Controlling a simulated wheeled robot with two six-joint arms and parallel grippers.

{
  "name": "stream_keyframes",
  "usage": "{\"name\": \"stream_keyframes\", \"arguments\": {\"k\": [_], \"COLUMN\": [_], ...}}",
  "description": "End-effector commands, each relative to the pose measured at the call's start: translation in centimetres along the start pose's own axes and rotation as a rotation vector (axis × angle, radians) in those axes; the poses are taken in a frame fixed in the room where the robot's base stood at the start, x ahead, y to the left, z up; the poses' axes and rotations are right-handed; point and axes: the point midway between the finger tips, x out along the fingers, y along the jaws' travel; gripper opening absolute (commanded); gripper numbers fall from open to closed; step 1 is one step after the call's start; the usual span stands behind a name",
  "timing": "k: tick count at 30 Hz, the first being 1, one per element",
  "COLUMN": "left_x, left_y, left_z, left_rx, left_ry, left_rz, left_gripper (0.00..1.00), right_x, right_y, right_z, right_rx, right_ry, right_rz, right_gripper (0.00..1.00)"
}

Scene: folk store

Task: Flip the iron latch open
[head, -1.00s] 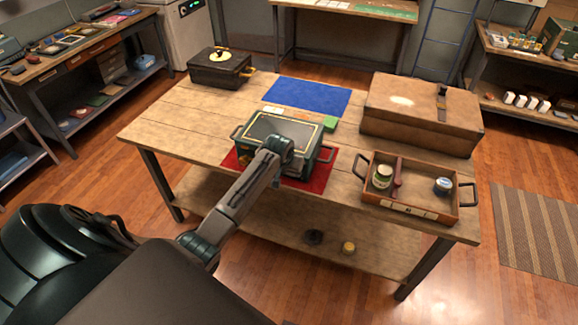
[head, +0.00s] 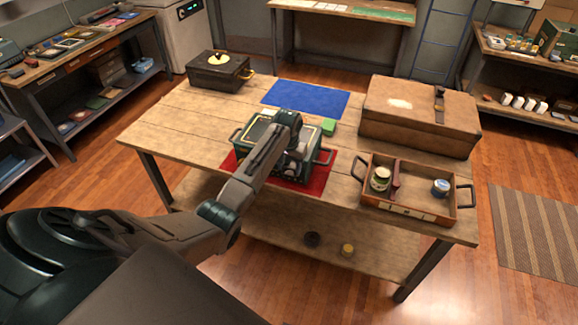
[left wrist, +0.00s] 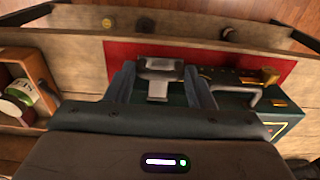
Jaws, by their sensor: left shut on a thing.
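A dark green box (head: 262,130) with gold trim and side handles stands on a red mat (head: 312,185) on the wooden table. The box also shows at the right of the left wrist view (left wrist: 290,112). My left gripper (head: 295,165) is over the front of the box, its fingertips hard to see there. In the left wrist view my left gripper (left wrist: 160,80) is shut on the grey metal iron latch (left wrist: 158,66), which sits between its fingers. The arm hides part of the lid and front. My right gripper is not in view.
A wooden tray (head: 410,210) with jars stands to the right, and a large brown case (head: 420,115) behind it. A black box (head: 220,75) sits back left. A blue mat (head: 310,97) lies behind the green box. The table's left part is clear.

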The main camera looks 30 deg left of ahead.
Motion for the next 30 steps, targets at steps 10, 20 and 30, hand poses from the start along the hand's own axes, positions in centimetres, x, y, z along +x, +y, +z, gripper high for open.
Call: {"name": "stream_keyframes", "arguments": {"k": [10, 20, 30], "left_x": [0.0, -1.3, -7.8], "left_y": [0.0, 0.0, 0.0], "left_z": [0.0, -0.1, -0.1], "left_rx": [0.0, 0.001, 0.001], "left_ry": [0.0, 0.005, 0.004], "left_rz": [0.0, 0.0, 0.0], "left_gripper": [0.59, 0.59, 0.59], "right_x": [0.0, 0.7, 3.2], "right_y": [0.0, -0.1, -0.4], "right_z": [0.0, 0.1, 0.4], "right_rx": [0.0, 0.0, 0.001], "right_ry": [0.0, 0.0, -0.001], "right_rz": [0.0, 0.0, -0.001], "right_gripper": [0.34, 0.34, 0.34]}}
